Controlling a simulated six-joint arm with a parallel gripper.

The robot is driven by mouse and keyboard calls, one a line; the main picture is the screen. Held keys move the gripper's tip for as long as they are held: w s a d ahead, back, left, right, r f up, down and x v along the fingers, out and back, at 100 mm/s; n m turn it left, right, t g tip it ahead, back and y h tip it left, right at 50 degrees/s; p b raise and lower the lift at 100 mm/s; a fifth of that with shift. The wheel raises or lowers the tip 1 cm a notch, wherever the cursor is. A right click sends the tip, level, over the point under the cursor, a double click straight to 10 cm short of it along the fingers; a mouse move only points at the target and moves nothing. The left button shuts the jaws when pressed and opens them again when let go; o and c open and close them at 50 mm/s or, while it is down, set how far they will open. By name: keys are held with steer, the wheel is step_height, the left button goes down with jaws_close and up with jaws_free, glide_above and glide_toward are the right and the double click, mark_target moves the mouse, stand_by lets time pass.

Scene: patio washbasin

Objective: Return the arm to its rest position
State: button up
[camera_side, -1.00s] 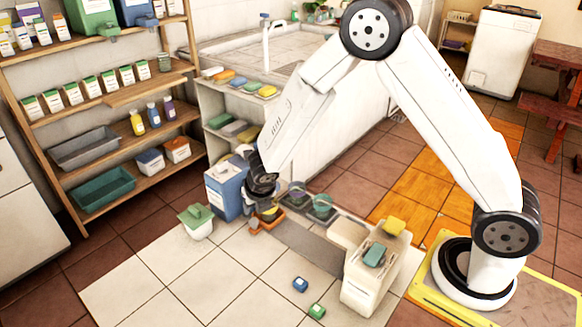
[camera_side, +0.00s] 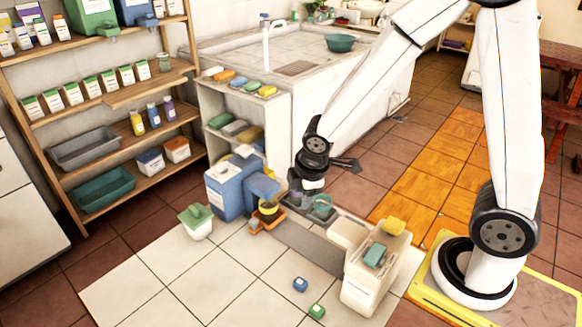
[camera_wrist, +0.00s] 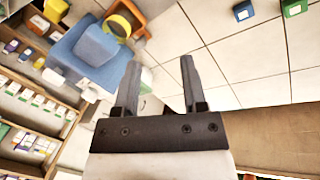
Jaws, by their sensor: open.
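My gripper (camera_wrist: 158,82) is open in the wrist view, with its two dark fingers apart and nothing between them. In the side view its dark fingers (camera_side: 347,164) show just right of my black wrist joint. They are over the brown floor tiles by the end of the washbasin counter (camera_side: 355,105). They appear clear of the objects around them. My upper arm runs out of the top of the side view.
Shelves (camera_side: 125,110) line the wall. Orange tiles (camera_side: 425,165) are clear.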

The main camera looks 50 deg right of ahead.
steer(key=s+r+m+y, duration=0.1)
steer(key=s+r+m, duration=0.1)
steer(key=s+m, duration=0.5)
steer(key=shift+s+r+m, duration=0.15)
steer(key=shift+s+m, duration=0.1)
steer(key=shift+m, duration=1.95)
